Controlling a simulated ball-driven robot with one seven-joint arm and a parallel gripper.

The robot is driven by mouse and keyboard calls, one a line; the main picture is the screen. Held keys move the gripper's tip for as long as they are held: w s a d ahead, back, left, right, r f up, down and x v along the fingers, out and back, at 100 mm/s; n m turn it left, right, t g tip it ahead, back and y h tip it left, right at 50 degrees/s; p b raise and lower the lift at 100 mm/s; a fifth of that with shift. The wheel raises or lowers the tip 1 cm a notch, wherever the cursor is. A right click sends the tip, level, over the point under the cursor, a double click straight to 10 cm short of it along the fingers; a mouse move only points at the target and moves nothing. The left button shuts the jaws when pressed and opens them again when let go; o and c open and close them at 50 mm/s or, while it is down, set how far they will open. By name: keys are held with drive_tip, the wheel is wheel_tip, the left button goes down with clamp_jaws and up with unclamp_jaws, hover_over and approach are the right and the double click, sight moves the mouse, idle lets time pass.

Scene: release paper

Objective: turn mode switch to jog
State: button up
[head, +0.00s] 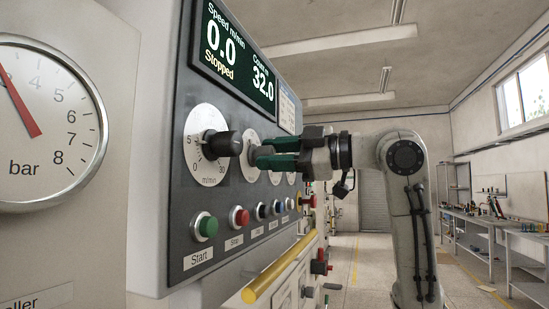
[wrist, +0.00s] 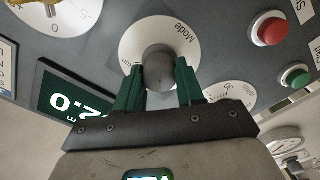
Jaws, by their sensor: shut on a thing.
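The mode switch (wrist: 158,68) is a dark round knob on a white dial plate (wrist: 135,42) marked "Mode" in the wrist view. My gripper (wrist: 160,75) has its two green fingers on either side of the knob and is shut on it. In the head view my gripper (head: 262,157) reaches in from the right to the second dial (head: 249,140) on the grey panel, and its fingers hide the knob. The dial's position marks are mostly hidden, so I cannot tell which setting it points to.
A speed knob (head: 222,144) sits just left of my gripper. Below are a green Start button (head: 204,227), a red Stop button (head: 239,217) and several others. The display (head: 237,57) above reads 0.0, Stopped. A yellow rail (head: 280,270) juts out below the panel.

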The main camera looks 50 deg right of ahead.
drive_tip(key=shift+n, duration=0.6)
drive_tip(key=o, duration=1)
drive_tip(key=shift+o, duration=0.2)
drive_tip(key=b+v, duration=0.2)
drive_tip(key=v, duration=0.8)
drive_tip(key=shift+s, duration=0.4)
drive_tip(key=shift+d, duration=0.15)
